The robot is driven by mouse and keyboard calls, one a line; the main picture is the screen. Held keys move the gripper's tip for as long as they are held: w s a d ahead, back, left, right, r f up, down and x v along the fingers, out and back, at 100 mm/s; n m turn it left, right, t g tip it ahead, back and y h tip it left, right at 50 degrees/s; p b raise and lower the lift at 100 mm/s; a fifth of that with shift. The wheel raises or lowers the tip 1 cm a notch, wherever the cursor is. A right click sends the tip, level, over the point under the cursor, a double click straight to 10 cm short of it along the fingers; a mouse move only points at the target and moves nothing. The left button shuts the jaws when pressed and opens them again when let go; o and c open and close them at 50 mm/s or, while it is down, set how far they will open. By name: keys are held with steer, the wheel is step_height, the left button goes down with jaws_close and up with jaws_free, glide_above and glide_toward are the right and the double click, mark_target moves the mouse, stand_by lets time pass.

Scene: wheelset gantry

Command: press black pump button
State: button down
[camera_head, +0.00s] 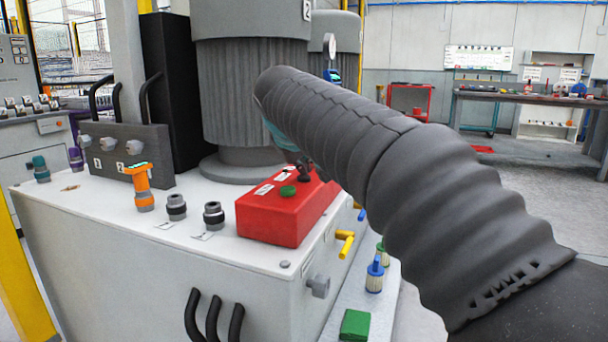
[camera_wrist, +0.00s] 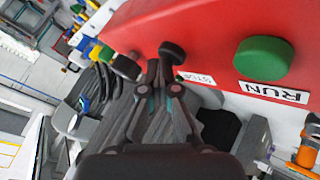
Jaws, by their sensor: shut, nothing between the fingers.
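The red pump control box (camera_head: 285,215) sits on the white cabinet top. It carries a green button (camera_head: 288,190) with a RUN label. In the wrist view a black button (camera_wrist: 172,50) stands out from the red face near the STOP label (camera_wrist: 197,79). My gripper (camera_wrist: 166,76) is shut and empty, with its tips right at the black button; I cannot tell whether they touch it. In the head view my arm and gripper (camera_head: 304,172) hide most of that button. The green button also shows in the wrist view (camera_wrist: 263,59), right of the tips.
An orange valve (camera_head: 141,188) and two dark connectors (camera_head: 214,216) stand left of the box. A yellow handle (camera_head: 346,243) sticks out of the cabinet side. A large grey pump motor (camera_head: 250,90) stands behind. Blue and green fittings (camera_head: 375,275) are at lower right.

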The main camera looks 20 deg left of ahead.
steer(key=shift+r+p, duration=0.7)
steer(key=shift+r, duration=0.1)
step_height(320, 180, up, 3)
steer(key=p, duration=0.3)
steer(key=shift+r, duration=0.95)
